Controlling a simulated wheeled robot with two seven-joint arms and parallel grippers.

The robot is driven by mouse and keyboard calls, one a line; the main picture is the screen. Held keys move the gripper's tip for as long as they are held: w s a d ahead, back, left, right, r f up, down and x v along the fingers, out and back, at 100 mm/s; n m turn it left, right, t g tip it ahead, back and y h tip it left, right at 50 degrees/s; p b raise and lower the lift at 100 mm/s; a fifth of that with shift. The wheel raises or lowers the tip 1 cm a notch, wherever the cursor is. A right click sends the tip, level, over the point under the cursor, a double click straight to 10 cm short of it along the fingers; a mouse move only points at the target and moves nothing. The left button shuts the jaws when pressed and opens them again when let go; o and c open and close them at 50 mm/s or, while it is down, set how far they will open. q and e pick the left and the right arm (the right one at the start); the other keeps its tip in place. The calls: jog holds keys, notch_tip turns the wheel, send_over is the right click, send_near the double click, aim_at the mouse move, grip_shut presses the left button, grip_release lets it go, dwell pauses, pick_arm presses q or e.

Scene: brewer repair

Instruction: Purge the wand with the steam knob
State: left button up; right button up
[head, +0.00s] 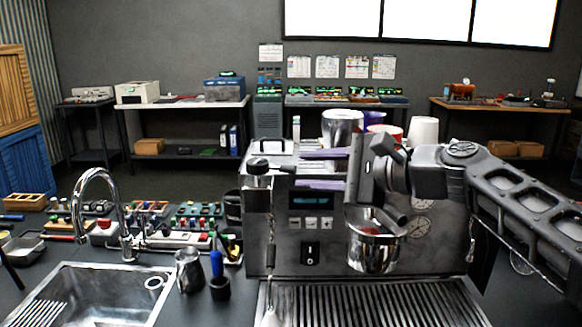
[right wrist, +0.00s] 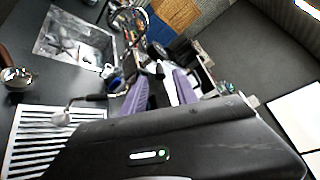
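The espresso machine (head: 340,258) stands at the centre of the head view. The steam knob (head: 258,178) is the dark knob at its upper left corner. The thin metal steam wand (head: 270,235) hangs below it, its lower end over the left edge of the drip tray (head: 375,305). My right gripper (head: 298,169) reaches in from the right across the machine's front. Its two purple fingers are apart, pointing left, with their tips a little short of the knob. The purple fingers also show in the right wrist view (right wrist: 158,90). My left gripper is out of view.
A sink with a curved tap (head: 98,190) lies at the left. A steel pitcher (head: 188,270) and a blue-handled tool (head: 216,265) stand between sink and machine. Cups (head: 423,132) sit on top of the machine.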

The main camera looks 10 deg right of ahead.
aim_at(297, 170)
jog(key=x, duration=0.5)
jog(key=shift+p, duration=0.4)
grip_shut()
dwell(0.9)
